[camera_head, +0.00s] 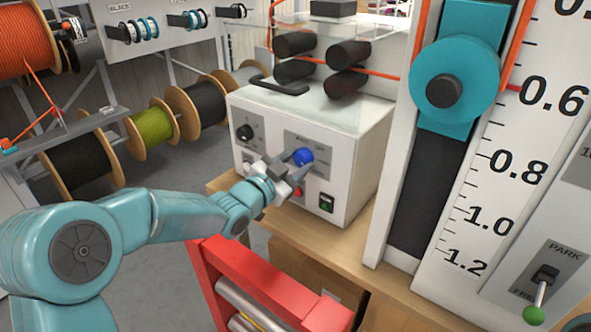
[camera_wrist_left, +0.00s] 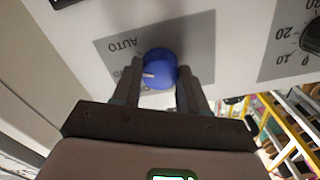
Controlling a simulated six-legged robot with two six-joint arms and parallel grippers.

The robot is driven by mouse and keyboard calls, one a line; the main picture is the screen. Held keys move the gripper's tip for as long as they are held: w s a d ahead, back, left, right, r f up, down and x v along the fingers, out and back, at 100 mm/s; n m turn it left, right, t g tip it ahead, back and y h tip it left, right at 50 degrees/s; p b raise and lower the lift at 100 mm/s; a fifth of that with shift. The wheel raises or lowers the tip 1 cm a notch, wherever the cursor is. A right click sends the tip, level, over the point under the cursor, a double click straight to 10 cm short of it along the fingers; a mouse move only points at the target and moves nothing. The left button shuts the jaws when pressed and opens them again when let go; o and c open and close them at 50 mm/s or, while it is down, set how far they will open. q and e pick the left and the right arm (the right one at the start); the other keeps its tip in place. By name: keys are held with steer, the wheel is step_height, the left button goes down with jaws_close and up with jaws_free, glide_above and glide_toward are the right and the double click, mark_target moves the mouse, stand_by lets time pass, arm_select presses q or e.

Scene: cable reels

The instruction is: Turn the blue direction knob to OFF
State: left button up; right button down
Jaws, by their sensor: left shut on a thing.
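The blue direction knob (camera_head: 303,156) sits on the front panel of the white machine box (camera_head: 356,160). My left gripper (camera_head: 290,167) reaches it from the lower left, with its fingers around the knob. In the left wrist view the blue knob (camera_wrist_left: 160,69) is between the two fingers of my left gripper (camera_wrist_left: 158,84). A white pointer line on the knob points to the left in that view. The label AUTO shows above and left of the knob, upside down. The other labels are partly hidden by the fingers. My right gripper is not in view.
A black knob (camera_head: 244,132), a red button (camera_head: 297,191) and a green-lit switch (camera_head: 326,202) are on the same panel. A red frame with rollers (camera_head: 262,290) stands below. A tall scale with a teal slider (camera_head: 457,75) is at right.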

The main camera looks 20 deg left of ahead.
arm_select(q)
steer(key=n+b, duration=0.1)
steer(key=n, duration=0.1)
steer(key=shift+n, duration=0.4)
steer(key=n, duration=0.3)
steer(key=shift+n, duration=0.3)
steer(key=n, duration=0.3)
steer(key=shift+n, duration=0.3)
steer(key=shift+d+n, duration=0.1)
steer(key=shift+n, duration=1.8)
steer(key=o, duration=1.1)
steer(key=shift+c, duration=0.2)
